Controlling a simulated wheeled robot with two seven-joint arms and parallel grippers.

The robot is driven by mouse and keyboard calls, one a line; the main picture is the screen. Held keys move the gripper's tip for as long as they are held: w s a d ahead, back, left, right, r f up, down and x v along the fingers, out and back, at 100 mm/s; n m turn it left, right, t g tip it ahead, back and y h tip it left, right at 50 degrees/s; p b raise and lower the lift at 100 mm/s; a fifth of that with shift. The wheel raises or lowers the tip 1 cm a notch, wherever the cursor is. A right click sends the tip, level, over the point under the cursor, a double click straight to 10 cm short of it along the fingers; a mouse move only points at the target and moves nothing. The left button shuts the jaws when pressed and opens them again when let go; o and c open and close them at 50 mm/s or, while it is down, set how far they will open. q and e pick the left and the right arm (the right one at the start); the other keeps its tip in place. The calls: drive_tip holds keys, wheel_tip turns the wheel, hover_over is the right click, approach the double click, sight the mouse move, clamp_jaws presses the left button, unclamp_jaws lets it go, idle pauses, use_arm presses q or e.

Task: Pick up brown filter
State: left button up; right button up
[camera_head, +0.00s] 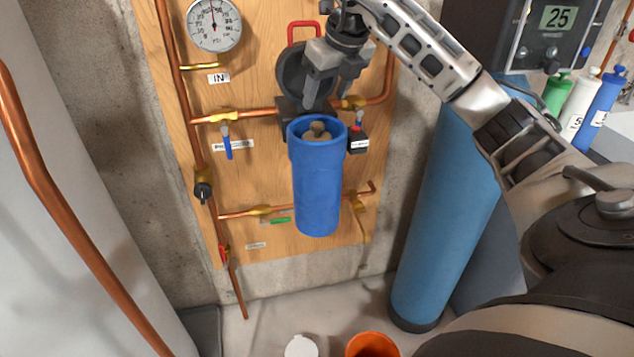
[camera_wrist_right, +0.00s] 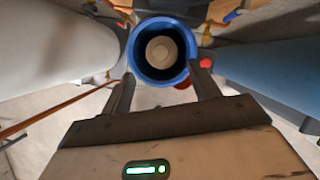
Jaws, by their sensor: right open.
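The brown filter (camera_head: 318,131) stands inside the open blue housing (camera_head: 317,190) on the wooden panel. My right gripper (camera_head: 329,98) is open and empty, just above the housing mouth, fingers pointing down. In the wrist view its fingers reach to either side of the housing's near rim. My left gripper is not in view.
Copper pipes, yellow valves and a pressure gauge (camera_head: 213,24) are on the panel around the housing. A blue tank (camera_head: 445,215) stands to the right. An orange bucket (camera_head: 372,345) and a white round object (camera_head: 301,347) are on the floor below.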

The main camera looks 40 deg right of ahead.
sight(318, 124)
drive_tip(key=x, duration=0.4)
drive_tip(key=shift+w+f, duration=0.1)
drive_tip(key=shift+f, duration=0.15)
drive_tip(key=shift+p+x, duration=0.45)
drive_tip(key=shift+x, duration=2.2)
drive_tip(key=c, duration=1.3)
drive_tip(key=shift+r, duration=0.1)
